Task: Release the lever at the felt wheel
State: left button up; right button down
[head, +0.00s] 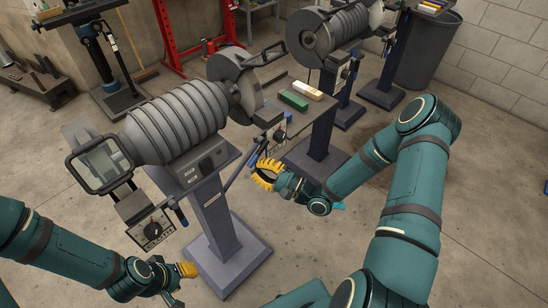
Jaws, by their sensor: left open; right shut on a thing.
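A grey buffing machine (172,125) stands on a pedestal at centre left. A large round grey part (243,92), possibly the felt wheel or its cover, is at its right end; I cannot tell whether it is felt. Below it a dark lever (238,170) with a blue grip slants up to the right. My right gripper (262,172), with yellow fingers, is shut on this lever near its blue grip, and the fingers partly hide it. My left gripper (190,270) is low at the pedestal's left side, away from the lever. It is open, its fingers seen small.
A second blue-gripped lever (181,213) hangs beside a control box (152,229) at the machine's left. A green block (293,100) and a pale block (307,90) lie on a tray behind my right gripper. A second machine (330,35) stands behind. The front floor is clear.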

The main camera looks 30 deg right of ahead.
aim_at(251, 167)
pick_arm(q)
jog(key=shift+f, duration=0.1)
pick_arm(e)
jog(key=shift+s+a+r+m+t+h, duration=0.15)
jog(key=shift+a+r+m+t+h, duration=0.5)
jog(key=shift+m, duration=1.3)
jog(key=shift+s+a+r+m+t+h, duration=0.2)
jog(key=shift+r+m+t+h, duration=0.5)
jog(key=shift+m, duration=1.2)
jog(key=shift+s+a+r+m+t+h, duration=0.1)
jog(key=shift+a+r+m+t+h, duration=0.35)
jog(key=shift+m+t, duration=1)
jog(key=shift+m+g, duration=0.5)
jog(key=shift+m, duration=0.1)
pick_arm(q)
jog(key=shift+d, duration=0.1)
pick_arm(e)
jog(key=shift+a, duration=0.1)
